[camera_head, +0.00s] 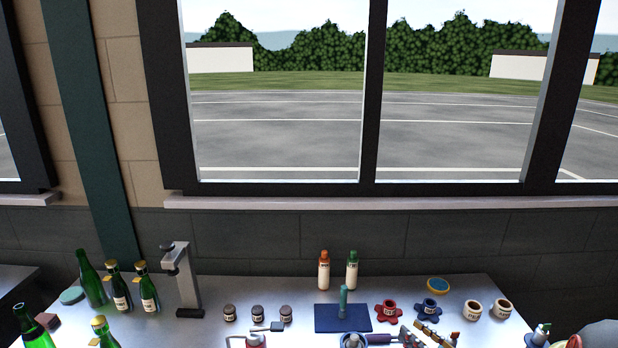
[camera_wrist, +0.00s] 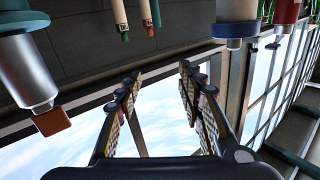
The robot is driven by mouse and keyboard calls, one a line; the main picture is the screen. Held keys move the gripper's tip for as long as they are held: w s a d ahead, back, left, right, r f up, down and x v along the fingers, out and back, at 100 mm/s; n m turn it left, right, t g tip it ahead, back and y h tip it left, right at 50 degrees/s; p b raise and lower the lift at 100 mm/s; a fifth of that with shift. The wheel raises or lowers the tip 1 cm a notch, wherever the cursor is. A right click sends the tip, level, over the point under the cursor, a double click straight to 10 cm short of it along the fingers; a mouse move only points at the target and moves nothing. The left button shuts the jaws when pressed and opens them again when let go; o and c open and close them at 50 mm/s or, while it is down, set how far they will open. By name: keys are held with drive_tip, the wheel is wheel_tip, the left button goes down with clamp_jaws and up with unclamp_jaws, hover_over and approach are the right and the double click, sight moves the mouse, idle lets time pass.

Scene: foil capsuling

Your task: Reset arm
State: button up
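My gripper (camera_wrist: 160,74) shows in the wrist view with its two dark, pad-lined fingers spread well apart. Nothing is between them; window and sky show through the gap. The wrist picture is upside down, with bottles hanging from its top edge.
Two cream bottles (camera_head: 324,272) stand at the back. A blue mat (camera_head: 330,320) bears an upright green piece (camera_head: 343,300). Small jars (camera_head: 258,314) and red and blue star-shaped holders (camera_head: 389,312) stand nearby. Tools crowd the front edge. Bare tabletop lies behind the small jars.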

drive_tip(key=s+a+f+m+g+b, duration=0.1)
drive_tip(key=s+a+f+m+g, duration=0.2)
drive_tip(key=s, duration=0.4)
drive_tip(key=s+a+f+m+g, duration=0.1)
drive_tip(key=s+a+m+g, duration=0.3)
drive_tip(key=s+g, duration=0.15)
drive_tip(key=s+a+f+m+g+b, duration=0.1)
drive_tip(key=s+a+f+m+g, duration=0.25)
drive_tip(key=s, duration=0.45)
drive_tip(key=s+d+r+n+g+h+b, duration=0.1)
drive_tip(key=s+d+r+h+b, duration=0.35)
drive_tip(key=s+h, duration=0.45)
wheel_tip(320, 180, up, 8)
drive_tip(key=s+a+n+t+h+b, duration=0.1)
drive_tip(key=a+n+t+b, duration=0.1)
drive_tip(key=n+t, duration=0.1)
drive_tip(key=shift+a+f+n+t, duration=0.15)
drive_tip(key=shift+a+n+t, duration=0.25)
drive_tip(key=shift+n, duration=0.05)
